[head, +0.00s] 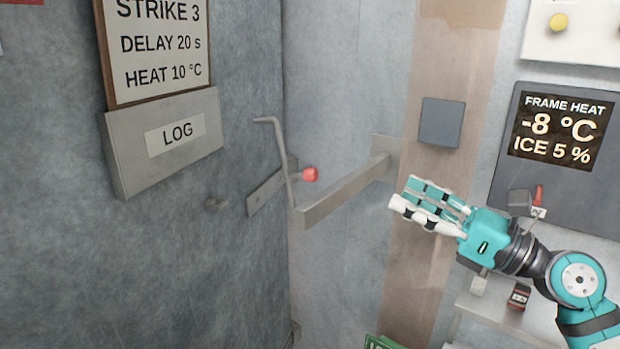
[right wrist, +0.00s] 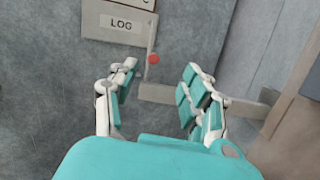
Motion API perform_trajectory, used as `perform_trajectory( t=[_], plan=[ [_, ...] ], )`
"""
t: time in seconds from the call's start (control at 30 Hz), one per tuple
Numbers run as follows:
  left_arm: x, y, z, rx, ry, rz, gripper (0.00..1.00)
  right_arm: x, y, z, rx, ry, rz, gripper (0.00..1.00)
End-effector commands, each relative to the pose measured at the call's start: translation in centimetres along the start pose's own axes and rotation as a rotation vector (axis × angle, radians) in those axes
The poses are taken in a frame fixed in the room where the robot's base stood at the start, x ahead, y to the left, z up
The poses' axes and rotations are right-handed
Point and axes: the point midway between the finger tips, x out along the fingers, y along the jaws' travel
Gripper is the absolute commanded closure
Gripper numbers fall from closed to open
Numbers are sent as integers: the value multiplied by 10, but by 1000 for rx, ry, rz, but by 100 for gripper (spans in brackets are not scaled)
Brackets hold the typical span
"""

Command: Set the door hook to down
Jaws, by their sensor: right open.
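The door hook (head: 281,155) is a thin grey metal rod by the corner between the left wall and the pale door panel. It stands nearly upright, its bent top end pointing left. A red knob (head: 310,174) sits beside the rod. In the right wrist view the rod (right wrist: 151,38) and knob (right wrist: 153,59) show beyond the fingers. My right gripper (head: 410,196) is open and empty, to the right of the hook and apart from it. In the wrist view its fingers (right wrist: 158,80) are spread. My left gripper is not in view.
A grey bar (head: 345,191) runs from near the hook's lower end to a plate on the right. A LOG box (head: 165,145) hangs on the left wall. A frame heat panel (head: 557,130) and a shelf (head: 490,313) are at the right.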

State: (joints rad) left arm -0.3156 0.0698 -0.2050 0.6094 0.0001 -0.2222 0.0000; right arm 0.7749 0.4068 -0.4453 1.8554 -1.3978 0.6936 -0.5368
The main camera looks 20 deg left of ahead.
Motion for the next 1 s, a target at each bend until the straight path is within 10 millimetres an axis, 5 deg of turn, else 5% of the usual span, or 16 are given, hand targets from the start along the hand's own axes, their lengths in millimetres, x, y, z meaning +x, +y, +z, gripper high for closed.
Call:
perform_trajectory(
  t=[0.13, 0.37, 1.0],
  plan=[
    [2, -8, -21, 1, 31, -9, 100, 4, 5, 0, -239, 178, 22, 51],
    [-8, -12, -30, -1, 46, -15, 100, 23, 6, -3, -292, 226, 28, 51],
    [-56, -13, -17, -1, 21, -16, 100, 151, 5, -31, -285, 222, 27, 51]
  ],
)
